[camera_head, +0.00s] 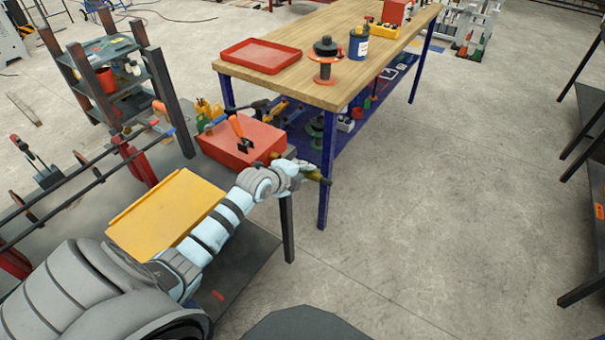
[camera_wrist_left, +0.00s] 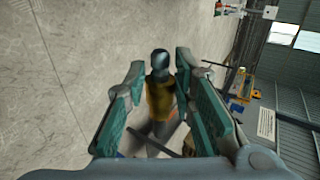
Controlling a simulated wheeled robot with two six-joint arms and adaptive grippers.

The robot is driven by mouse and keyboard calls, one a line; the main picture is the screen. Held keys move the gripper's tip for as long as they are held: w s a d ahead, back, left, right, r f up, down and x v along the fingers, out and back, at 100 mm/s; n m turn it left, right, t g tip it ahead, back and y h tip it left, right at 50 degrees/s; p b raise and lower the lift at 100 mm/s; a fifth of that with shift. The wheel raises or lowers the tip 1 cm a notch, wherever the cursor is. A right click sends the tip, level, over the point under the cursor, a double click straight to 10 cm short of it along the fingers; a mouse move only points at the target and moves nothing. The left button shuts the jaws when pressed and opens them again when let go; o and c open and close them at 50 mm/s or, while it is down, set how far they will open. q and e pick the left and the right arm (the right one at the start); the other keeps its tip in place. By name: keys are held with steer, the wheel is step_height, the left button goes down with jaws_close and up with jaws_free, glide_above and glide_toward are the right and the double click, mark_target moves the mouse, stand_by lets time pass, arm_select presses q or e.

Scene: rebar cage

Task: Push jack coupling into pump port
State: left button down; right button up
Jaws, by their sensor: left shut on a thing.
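My left gripper (camera_head: 313,173) reaches in from the lower left and hangs in the air beside the corner of the low dark bench. In the left wrist view, its green-padded fingers (camera_wrist_left: 160,88) are shut on a brass-yellow piece with a dark rounded end, which looks like the jack coupling (camera_wrist_left: 159,98). A red box-shaped unit (camera_head: 222,150) with an orange-handled tool or lever on top sits on the bench, just left of the gripper. My right gripper is not in view.
A yellow tray-like panel (camera_head: 165,215) lies on the low bench under my left arm. A wooden-topped table (camera_head: 335,90) with blue legs stands behind, bearing a red tray (camera_head: 257,56) and a blue can (camera_head: 359,44).

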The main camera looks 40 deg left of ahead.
arm_select(q)
steer(key=shift+r, duration=0.15)
steer(key=a+b, duration=0.2)
steer(key=a, duration=0.4)
steer(key=shift+s+b, duration=0.15)
steer(key=shift+b, duration=0.25)
steer(key=shift+a, duration=0.2)
stand_by(1.1)
steer(key=shift+a+b, duration=0.35)
steer(key=shift+b, duration=0.15)
steer(key=shift+a, duration=0.1)
